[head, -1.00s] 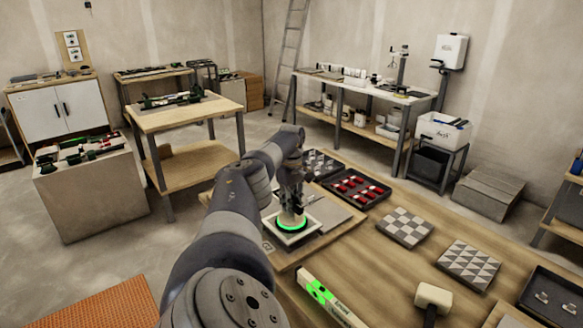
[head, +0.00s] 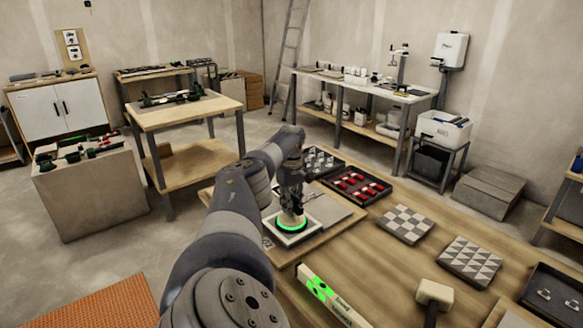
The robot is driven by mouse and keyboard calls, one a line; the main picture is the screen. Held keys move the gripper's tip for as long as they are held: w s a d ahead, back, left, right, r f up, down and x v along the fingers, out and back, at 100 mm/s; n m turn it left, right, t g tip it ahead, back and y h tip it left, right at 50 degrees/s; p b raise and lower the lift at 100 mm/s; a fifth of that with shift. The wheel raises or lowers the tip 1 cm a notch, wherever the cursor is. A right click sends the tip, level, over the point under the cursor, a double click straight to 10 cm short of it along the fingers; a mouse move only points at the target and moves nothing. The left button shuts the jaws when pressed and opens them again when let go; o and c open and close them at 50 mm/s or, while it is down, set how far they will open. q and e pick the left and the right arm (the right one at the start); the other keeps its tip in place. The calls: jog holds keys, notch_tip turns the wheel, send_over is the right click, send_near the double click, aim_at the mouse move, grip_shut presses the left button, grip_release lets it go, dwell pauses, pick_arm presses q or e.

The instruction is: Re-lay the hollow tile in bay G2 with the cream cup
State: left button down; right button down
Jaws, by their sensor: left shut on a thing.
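My left gripper (head: 291,205) points down over the tile board at the front left of the wooden bench and is shut on the cream cup (head: 291,219). The cup has a glowing green ring at its base. It sits over a pale square tile (head: 285,238) in a bay of the board (head: 320,238). I cannot tell whether the cup is touching the tile or whether the tile is raised. The gripper and forearm hide part of the board. My right gripper is not in view.
A dark tray with red pieces (head: 358,185) lies behind the board, beside a tray of small metal parts (head: 318,161). Two patterned tiles (head: 406,224) (head: 470,262), a white mallet (head: 434,294) and a level with green marks (head: 330,298) lie on the bench. Bare wood lies between them.

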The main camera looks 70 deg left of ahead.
pick_arm(q)
jog(key=shift+f+b, duration=0.75)
jog(key=shift+f, duration=0.05)
dwell(0.7)
jog(key=c, duration=1.4)
grip_release()
notch_tip(320, 180, up, 12)
